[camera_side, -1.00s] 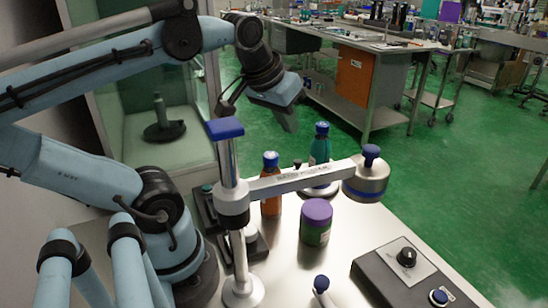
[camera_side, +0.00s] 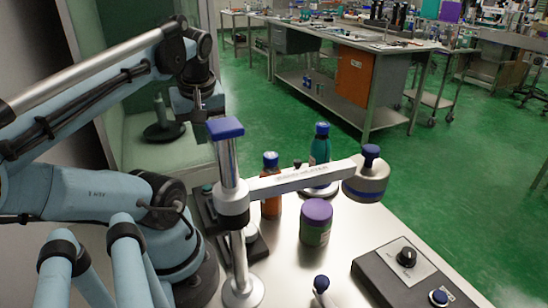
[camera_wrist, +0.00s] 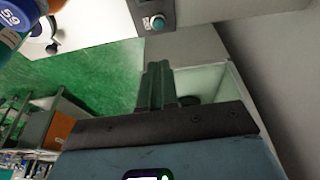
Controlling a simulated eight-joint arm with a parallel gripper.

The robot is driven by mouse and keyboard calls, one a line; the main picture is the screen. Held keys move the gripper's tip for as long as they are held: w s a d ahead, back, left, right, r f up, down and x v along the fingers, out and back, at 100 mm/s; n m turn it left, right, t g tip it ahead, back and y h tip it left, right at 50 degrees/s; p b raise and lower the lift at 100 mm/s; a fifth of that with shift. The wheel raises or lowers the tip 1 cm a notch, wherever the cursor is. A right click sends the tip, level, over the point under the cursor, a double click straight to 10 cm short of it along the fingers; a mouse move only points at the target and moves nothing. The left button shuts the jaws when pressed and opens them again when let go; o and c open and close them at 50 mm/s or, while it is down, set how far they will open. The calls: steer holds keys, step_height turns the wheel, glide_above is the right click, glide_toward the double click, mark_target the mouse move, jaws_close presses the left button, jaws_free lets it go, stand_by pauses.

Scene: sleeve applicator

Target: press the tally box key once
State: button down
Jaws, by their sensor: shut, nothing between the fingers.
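The tally box (camera_wrist: 172,14) is a small grey box at the top of the wrist view, with a round teal key (camera_wrist: 157,22) on its face. In the side view a dark box (camera_side: 208,207) with a teal top part (camera_side: 207,188) stands behind the post, partly hidden; it looks like the same box. My gripper (camera_wrist: 158,72) is shut and empty, its fingers together below the key in the wrist picture and apart from it. In the side view my wrist is up behind the post's blue cap, and the fingertips are not clear.
A metal post with a blue cap (camera_side: 225,128) and a long horizontal arm (camera_side: 300,178) stands in front. A control box (camera_side: 385,275) is at right. A glass-sided cabinet (camera_side: 140,90) is behind.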

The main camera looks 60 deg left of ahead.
steer(key=shift+f, duration=0.2)
glide_above(208, 187)
steer(key=f, duration=0.9)
steer(key=shift+d+f, duration=0.15)
steer(key=shift+d, duration=0.15)
steer(key=shift+f, duration=2.05)
steer(key=shift+f, duration=0.15)
steer(key=shift+f, duration=0.8)
steer(key=shift+r, duration=2.2)
steer(key=v, duration=1)
